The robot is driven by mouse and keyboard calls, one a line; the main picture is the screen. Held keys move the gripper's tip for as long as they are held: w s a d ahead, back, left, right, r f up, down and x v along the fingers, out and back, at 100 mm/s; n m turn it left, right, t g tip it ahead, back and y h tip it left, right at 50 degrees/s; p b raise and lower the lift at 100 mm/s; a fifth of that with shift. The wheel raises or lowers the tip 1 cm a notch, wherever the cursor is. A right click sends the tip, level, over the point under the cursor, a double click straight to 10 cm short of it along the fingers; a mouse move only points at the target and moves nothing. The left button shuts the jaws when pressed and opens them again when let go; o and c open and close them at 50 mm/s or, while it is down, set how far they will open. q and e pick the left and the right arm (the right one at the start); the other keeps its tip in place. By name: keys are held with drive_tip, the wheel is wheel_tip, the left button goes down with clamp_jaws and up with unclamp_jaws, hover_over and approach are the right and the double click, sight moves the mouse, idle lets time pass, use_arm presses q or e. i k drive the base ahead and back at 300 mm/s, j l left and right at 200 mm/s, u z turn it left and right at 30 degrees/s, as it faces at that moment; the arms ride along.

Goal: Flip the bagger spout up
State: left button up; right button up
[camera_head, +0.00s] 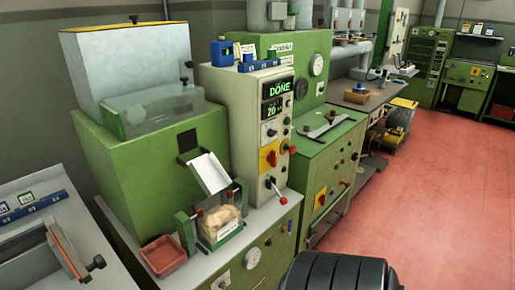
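The bagger spout (209,174) is a pale, shallow chute on the front of the green machine (150,170). It slopes down toward a clear bag (219,223) of tan contents, probably corks, which sits on the ledge below it between green posts. Neither of my grippers is in view, so nothing is seen touching the spout.
A control panel (272,125) right of the spout shows "DONE" and "20" and carries a red-knobbed lever (277,191). A red tray (163,254) sits left of the bag. A black ribbed object (335,272) fills the bottom centre. The red floor (430,200) at right is open.

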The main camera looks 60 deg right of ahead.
sight(207, 170)
drive_tip(key=k+l, duration=0.1)
drive_tip(key=l, duration=0.85)
drive_tip(key=k+l, duration=0.1)
drive_tip(key=l, duration=0.85)
drive_tip(key=k+l, duration=0.1)
drive_tip(key=l, duration=0.9)
drive_tip(key=k+l+z, duration=0.2)
drive_tip(key=l, duration=0.45)
drive_tip(key=i+l+z, duration=0.1)
drive_tip(key=z, duration=0.2)
